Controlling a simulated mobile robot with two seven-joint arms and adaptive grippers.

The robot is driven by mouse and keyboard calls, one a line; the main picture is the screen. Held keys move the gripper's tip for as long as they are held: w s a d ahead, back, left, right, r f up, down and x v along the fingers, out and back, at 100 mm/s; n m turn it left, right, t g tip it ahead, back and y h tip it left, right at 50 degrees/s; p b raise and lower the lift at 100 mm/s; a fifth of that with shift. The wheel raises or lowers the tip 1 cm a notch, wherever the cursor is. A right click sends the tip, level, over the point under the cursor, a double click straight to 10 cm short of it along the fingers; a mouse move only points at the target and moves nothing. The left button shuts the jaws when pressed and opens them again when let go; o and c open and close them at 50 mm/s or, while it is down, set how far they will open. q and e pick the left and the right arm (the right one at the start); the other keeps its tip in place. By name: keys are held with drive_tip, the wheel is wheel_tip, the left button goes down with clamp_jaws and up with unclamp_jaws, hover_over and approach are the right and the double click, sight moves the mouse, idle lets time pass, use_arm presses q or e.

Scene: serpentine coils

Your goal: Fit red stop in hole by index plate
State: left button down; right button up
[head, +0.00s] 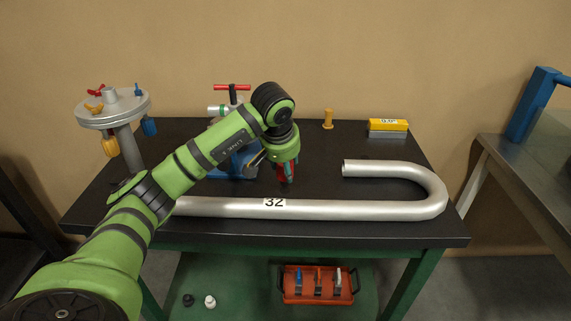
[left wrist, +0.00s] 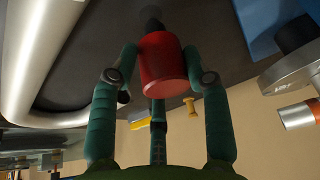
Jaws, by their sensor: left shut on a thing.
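My left gripper (head: 287,176) is over the black table, just behind the long tube and right of the blue bending machine (head: 236,166). It is shut on the red stop (left wrist: 162,64), a red cylinder between the green fingers in the left wrist view. A dark round part shows at the stop's far end; I cannot tell whether it is its pin, a shadow or the hole. The arm hides part of the machine, and I cannot make out the index plate or the hole for certain. My right gripper is not in view.
A silver U-shaped tube (head: 350,209) marked 32 lies across the table front. A round grey stand (head: 112,108) with coloured handles is at left. A yellow peg (head: 328,119) and a yellow-grey block (head: 388,128) stand at back. A red tray (head: 318,298) is below.

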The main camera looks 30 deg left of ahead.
sight(285, 180)
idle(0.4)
use_arm(q)
drive_tip(key=shift+f, duration=0.1)
drive_tip(key=shift+f+b, duration=0.95)
drive_tip(key=shift+f, duration=0.45)
drive_tip(key=shift+f, duration=0.1)
drive_tip(key=shift+f+b, duration=0.5)
drive_tip(key=shift+f, duration=0.15)
drive_tip(key=c, duration=0.5)
unclamp_jaws()
drive_tip(key=shift+s+f, duration=0.1)
